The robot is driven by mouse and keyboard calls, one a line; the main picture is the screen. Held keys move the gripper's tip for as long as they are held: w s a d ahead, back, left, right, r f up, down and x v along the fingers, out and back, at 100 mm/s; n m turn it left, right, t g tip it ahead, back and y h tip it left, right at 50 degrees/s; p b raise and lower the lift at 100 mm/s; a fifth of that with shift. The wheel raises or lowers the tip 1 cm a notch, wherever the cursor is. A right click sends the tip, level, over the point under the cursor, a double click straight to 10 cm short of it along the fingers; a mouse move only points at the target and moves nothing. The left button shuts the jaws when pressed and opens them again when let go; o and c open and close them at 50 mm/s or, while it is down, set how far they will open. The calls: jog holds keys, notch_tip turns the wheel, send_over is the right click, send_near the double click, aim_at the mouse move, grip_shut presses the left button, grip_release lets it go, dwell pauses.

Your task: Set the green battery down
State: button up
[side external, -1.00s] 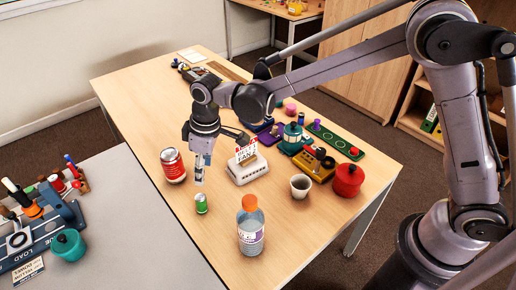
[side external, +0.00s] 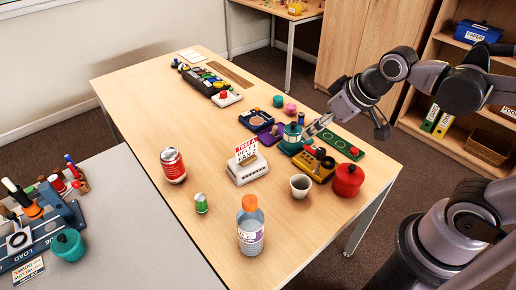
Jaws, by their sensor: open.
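The green battery (side external: 201,203), a small green cylinder with a pale top, stands upright on the wooden table (side external: 222,225) near its front left edge. Nothing holds it. My gripper (side external: 314,130) is well away from it, towards the right rear of the table, beside the teal lantern-like object (side external: 291,139) and the green strip (side external: 343,142). It is open; its fingertips are small and partly hard to make out here.
A red can (side external: 173,165), a white box with a sign (side external: 247,168), a bottle with an orange cap (side external: 250,226), a white cup (side external: 300,186) and a red pot (side external: 348,179) stand around. A yellow device (side external: 313,164) is near my gripper. The table's middle left is clear.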

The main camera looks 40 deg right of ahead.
jog(key=shift+s+d+f+m+t, duration=0.2)
jog(key=shift+s+d+f+m, duration=0.15)
jog(key=shift+s+d, duration=0.35)
jog(key=shift+s+d+f+m+t, duration=0.25)
jog(key=shift+s+d, duration=0.2)
jog(key=shift+s, duration=0.3)
